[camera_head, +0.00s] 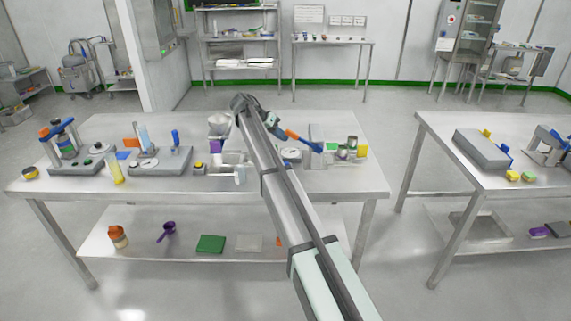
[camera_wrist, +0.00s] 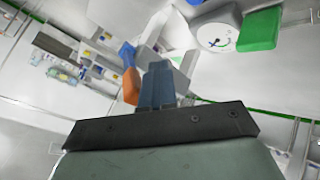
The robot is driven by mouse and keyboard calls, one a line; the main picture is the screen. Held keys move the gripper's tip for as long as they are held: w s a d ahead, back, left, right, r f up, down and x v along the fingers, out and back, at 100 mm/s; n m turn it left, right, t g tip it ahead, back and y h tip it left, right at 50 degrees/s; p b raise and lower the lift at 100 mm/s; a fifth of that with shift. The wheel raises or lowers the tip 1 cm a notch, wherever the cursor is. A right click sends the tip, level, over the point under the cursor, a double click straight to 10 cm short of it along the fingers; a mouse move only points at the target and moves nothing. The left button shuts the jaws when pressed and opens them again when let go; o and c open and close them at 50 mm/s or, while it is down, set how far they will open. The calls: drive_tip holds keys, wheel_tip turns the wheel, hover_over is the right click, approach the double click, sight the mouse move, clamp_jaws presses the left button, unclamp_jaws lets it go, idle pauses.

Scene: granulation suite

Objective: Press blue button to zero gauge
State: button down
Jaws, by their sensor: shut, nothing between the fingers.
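A round white gauge dial (camera_head: 291,153) sits on the steel table, just right of my arm; a gauge face with a dark needle (camera_wrist: 217,37) also shows at the top of the wrist view. My gripper (camera_head: 274,127) is above the back part of the table, up and left of the dial; its closed fingers show in the wrist view (camera_wrist: 157,70) with nothing between them. An orange and blue piece (camera_head: 303,138) lies beyond the fingertips; its orange part (camera_wrist: 131,85) appears beside them in the wrist view. I cannot make out a distinct blue button.
A green block (camera_wrist: 260,28) stands beside the gauge. Left on the table (camera_head: 80,200) are a stand with a blue lever (camera_head: 58,130), a second dial device (camera_head: 158,160) and a yellow cylinder (camera_head: 116,170). A grey box (camera_head: 480,150) is on the right table.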

drive_tip(key=shift+w+d+r, duration=0.15)
drive_tip(key=shift+d+r, duration=0.15)
drive_tip(key=shift+d, duration=0.15)
drive_tip(key=shift+d+f, duration=0.1)
drive_tip(key=shift+f, duration=0.05)
drive_tip(key=shift+a+f, duration=0.2)
drive_tip(key=shift+f, duration=4.1)
drive_tip(key=shift+f, duration=0.15)
drive_tip(key=shift+f, duration=0.3)
